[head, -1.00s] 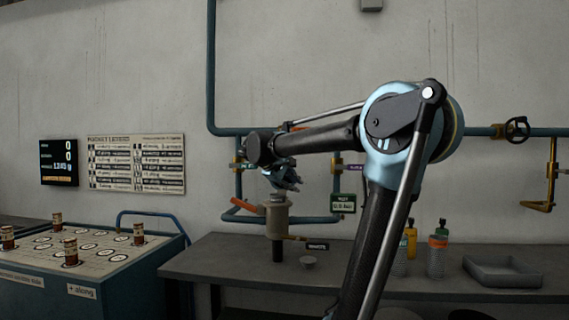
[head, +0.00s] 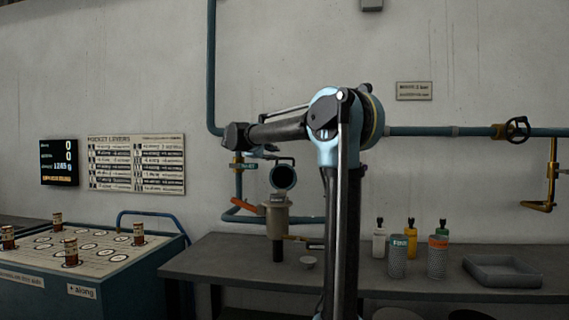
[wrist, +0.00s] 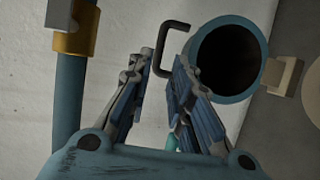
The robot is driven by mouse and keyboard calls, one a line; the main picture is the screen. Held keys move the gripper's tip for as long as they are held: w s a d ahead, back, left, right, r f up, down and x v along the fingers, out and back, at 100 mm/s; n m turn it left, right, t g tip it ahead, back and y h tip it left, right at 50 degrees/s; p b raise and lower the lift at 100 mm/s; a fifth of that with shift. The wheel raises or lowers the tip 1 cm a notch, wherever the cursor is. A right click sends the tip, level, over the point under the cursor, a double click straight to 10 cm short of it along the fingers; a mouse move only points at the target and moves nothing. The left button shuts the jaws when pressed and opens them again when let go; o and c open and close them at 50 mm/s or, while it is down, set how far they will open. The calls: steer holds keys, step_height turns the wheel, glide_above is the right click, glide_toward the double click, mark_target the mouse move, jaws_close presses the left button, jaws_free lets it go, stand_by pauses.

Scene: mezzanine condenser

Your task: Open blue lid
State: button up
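The blue lid (head: 284,177) stands tipped up above the beige vessel (head: 277,217) in the head view, its dark hollow underside facing the camera. Its black bar handle (head: 285,159) is at the top. In the wrist view the lid (wrist: 226,58) is at upper right, with the handle (wrist: 162,50) to its left. My gripper (wrist: 156,68) is open and empty; the handle shows just beyond and between its fingertips, with no clear grip on it. In the head view my gripper is small and mostly dark against the arm's end, beside the lid.
Blue wall pipes (head: 238,185) run close behind and left of the vessel. A board table (head: 95,250) stands left. The bench's left end is clear.

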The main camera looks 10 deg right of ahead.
mark_target(284, 158)
steer(key=x, duration=1.1)
steer(key=shift+w, duration=0.1)
jaws_close()
